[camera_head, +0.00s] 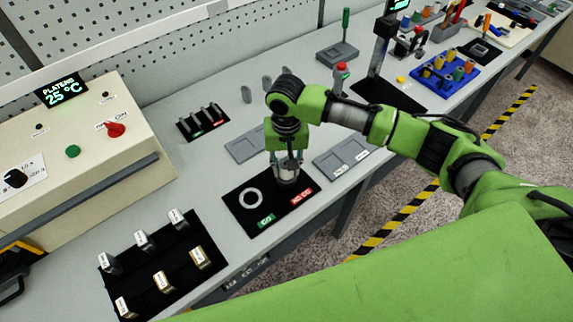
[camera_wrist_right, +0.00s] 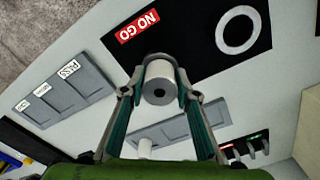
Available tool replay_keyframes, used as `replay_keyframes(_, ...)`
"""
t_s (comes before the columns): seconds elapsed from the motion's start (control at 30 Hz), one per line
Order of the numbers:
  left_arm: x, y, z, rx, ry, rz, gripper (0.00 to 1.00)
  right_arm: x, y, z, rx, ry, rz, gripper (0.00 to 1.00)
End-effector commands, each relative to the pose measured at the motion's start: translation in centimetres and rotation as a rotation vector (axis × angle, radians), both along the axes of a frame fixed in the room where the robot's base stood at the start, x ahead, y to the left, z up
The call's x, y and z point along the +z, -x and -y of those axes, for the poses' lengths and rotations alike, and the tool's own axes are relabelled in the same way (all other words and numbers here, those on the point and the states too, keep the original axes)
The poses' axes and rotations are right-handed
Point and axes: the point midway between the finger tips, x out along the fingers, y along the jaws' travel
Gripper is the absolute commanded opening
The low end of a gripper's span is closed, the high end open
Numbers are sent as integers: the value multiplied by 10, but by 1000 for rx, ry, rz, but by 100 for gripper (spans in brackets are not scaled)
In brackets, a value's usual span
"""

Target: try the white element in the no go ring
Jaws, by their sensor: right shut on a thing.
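My right gripper (camera_head: 287,172) points down over the NO GO end of the black mat (camera_head: 240,214). In the right wrist view, my right gripper (camera_wrist_right: 158,88) is shut on a white cylindrical element (camera_wrist_right: 158,70) with a grey end and a dark centre hole. The red NO GO label (camera_head: 303,196) lies just in front of it and also shows in the right wrist view (camera_wrist_right: 138,27). The no go ring is hidden behind the gripper and element, so I cannot tell whether the element is in it. The GO ring (camera_head: 251,199) lies empty beside the green GO label (camera_head: 265,220).
Grey trays (camera_head: 341,163) with PASS and other labels lie right of the mat. Labelled metal blocks (camera_head: 163,281) stand on a black mat at front left. A beige platens machine (camera_head: 75,160) stands left.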

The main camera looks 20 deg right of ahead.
Motion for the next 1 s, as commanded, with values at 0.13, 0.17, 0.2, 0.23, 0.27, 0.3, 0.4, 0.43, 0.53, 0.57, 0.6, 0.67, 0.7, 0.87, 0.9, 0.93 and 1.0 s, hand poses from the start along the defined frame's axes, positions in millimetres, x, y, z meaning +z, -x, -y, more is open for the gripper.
replay_keyframes(0.13, 2, 0, 0, 0, 0, 0, 40, 1, 0, 0, 0, -1, 0, 6)
replay_keyframes(0.17, 2, 0, 0, 0, 0, 0, 40, 1, 0, 0, 0, -1, 0, 6)
replay_keyframes(0.2, 3, 0, 0, 0, 0, 0, 40, 1, 0, 0, 0, -1, 0, 6)
replay_keyframes(0.23, 3, 0, 0, 0, 0, 0, 40, 1, 0, 0, 0, -1, 0, 6)
replay_keyframes(0.27, 3, 0, 0, 0, 0, 0, 40, 1, 0, 0, 0, -1, 0, 6)
replay_keyframes(0.3, 4, 0, 0, 0, 0, 0, 40, 1, 0, 0, 0, -1, 0, 6)
replay_keyframes(0.4, 5, 0, 0, 0, 0, 0, 40, 1, 0, 0, 0, -1, 0, 6)
replay_keyframes(0.43, 5, 0, 0, 0, 0, 0, 40, 1, 0, 0, 0, -1, 0, 6)
replay_keyframes(0.53, 6, 0, 0, 0, 0, 0, 40, 1, 0, 0, 0, 0, 1, 6)
replay_keyframes(0.57, 6, 0, 0, 0, 0, 0, 40, 1, 0, 0, 0, 0, 0, 6)
replay_keyframes(0.6, 7, 0, 0, 0, 0, 0, 40, 0, 0, 0, 0, 0, 0, 6)
replay_keyframes(0.67, 7, 0, 0, 0, 0, 0, 40, 0, 0, 0, 0, 0, 0, 6)
replay_keyframes(0.7, 8, 0, 0, 0, 0, 0, 40, 0, 0, 0, 0, 0, 0, 6)
replay_keyframes(0.87, 8, 0, 0, 0, 0, 0, 40, 0, 0, 0, 0, 0, 1, 6)
replay_keyframes(0.9, 8, 0, 0, 0, 0, 0, 40, 0, 0, 0, 0, 0, 1, 6)
replay_keyframes(0.93, 8, 0, 0, 0, 0, 0, 40, -1, 0, 0, 0, 0, 0, 6)
replay_keyframes(1.0, 8, 0, 0, 0, 0, 0, 40, -1, 0, 0, 0, 0, 0, 6)
